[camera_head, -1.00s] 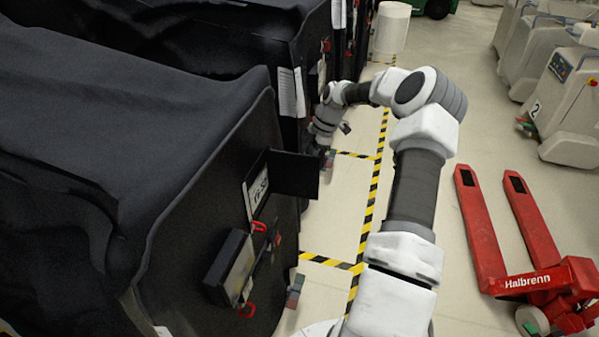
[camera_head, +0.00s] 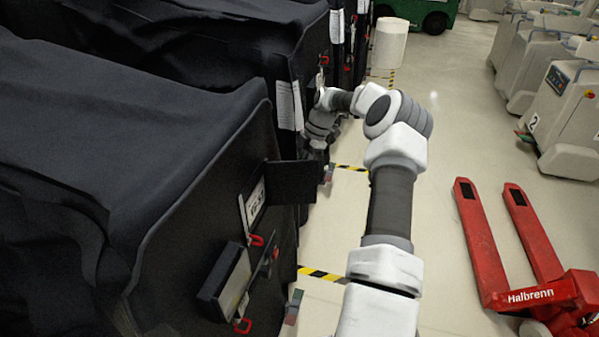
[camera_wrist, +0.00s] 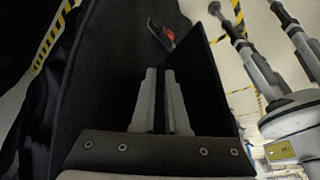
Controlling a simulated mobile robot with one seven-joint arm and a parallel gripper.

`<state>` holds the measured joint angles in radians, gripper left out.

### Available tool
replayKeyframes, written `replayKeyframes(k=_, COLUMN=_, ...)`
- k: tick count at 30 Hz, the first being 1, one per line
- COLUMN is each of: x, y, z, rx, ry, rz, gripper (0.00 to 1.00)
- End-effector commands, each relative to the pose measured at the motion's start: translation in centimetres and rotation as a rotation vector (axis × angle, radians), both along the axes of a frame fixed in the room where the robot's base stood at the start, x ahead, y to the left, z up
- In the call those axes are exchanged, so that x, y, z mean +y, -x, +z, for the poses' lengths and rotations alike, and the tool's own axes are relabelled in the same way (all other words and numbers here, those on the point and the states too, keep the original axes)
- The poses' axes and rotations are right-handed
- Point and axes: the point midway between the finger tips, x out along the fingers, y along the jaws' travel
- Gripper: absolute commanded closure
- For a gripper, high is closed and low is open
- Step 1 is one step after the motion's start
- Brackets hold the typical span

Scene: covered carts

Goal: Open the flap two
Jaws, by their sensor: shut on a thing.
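Black covered carts stand in a row on the left in the head view. My gripper (camera_head: 316,143) is at the front of the second cart (camera_head: 288,75), beyond the near cart's opened flap. In the wrist view my gripper's two grey fingers (camera_wrist: 158,75) are close together, shut on a thin dark edge. A black flap (camera_wrist: 207,85) stands out from the cart front just right of the fingers, and I take it as the thing held. A red latch (camera_wrist: 164,38) shows beyond the fingertips. The exact contact is too dark to see.
The near cart has a black flap (camera_head: 283,182) standing open and a box-like part (camera_head: 226,280) with red handles. A red pallet truck (camera_head: 545,292) stands on the right. Grey machines (camera_head: 575,110) line the far right. Clear floor lies between, with yellow-black tape (camera_head: 322,274).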

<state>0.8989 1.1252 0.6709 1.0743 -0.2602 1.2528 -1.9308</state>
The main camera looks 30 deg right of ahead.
Motion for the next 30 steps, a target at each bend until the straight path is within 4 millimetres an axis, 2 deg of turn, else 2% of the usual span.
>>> replayKeyframes(k=2, x=0.1, y=0.0, z=0.0, rx=0.000, ry=-0.002, rz=0.001, gripper=1.00)
replayKeyframes(k=3, x=0.1, y=0.0, z=0.0, rx=0.000, ry=-0.002, rz=0.001, gripper=0.85)
replayKeyframes(k=5, x=0.1, y=0.0, z=0.0, rx=0.000, ry=-0.002, rz=0.001, gripper=0.75)
replayKeyframes(k=13, x=0.0, y=0.0, z=0.0, rx=0.001, ry=-0.001, rz=0.000, gripper=0.75)
replayKeyframes(k=17, x=-0.3, y=0.0, z=0.7, rx=0.000, ry=0.001, rz=0.000, gripper=0.75)
replayKeyframes(k=22, x=-1.4, y=0.0, z=3.3, rx=-0.002, ry=0.002, rz=-0.002, gripper=0.75)
replayKeyframes(k=30, x=-3.9, y=0.1, z=9.4, rx=-0.003, ry=0.001, rz=-0.002, gripper=0.75)
